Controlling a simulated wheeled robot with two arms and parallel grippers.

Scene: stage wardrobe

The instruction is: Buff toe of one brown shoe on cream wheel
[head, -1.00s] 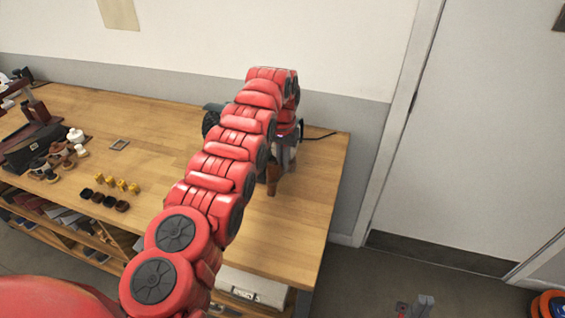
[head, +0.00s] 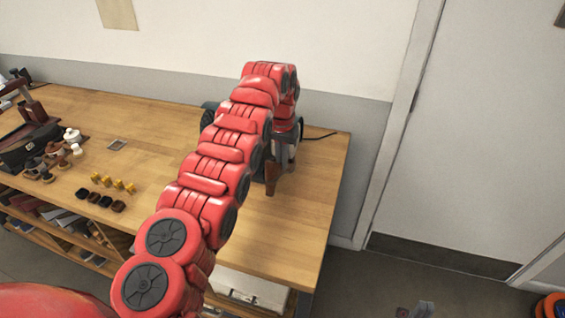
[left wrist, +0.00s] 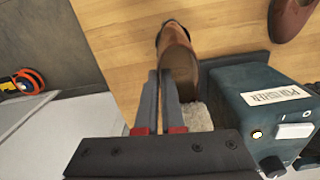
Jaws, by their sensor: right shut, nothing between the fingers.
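A brown shoe (left wrist: 174,45) shows in the left wrist view, its near end beside the cream wheel (left wrist: 195,117) of a dark polisher (left wrist: 260,97). My fingers partly hide the shoe and wheel, so I cannot tell whether they touch. My left gripper (left wrist: 161,78) appears closed on the shoe's edge. A second brown shoe (left wrist: 290,18) lies apart on the table. In the head view my left gripper (head: 288,153) is at the bench's right end, with a brown shoe (head: 271,178) beneath it; my arm hides most of the polisher.
The wooden bench (head: 300,215) has free room at its front right. Yellow pieces (head: 119,185), dark small pots (head: 101,199) and a dark case (head: 32,148) stand on its left part. A cable runs behind. A door (head: 470,130) is at right.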

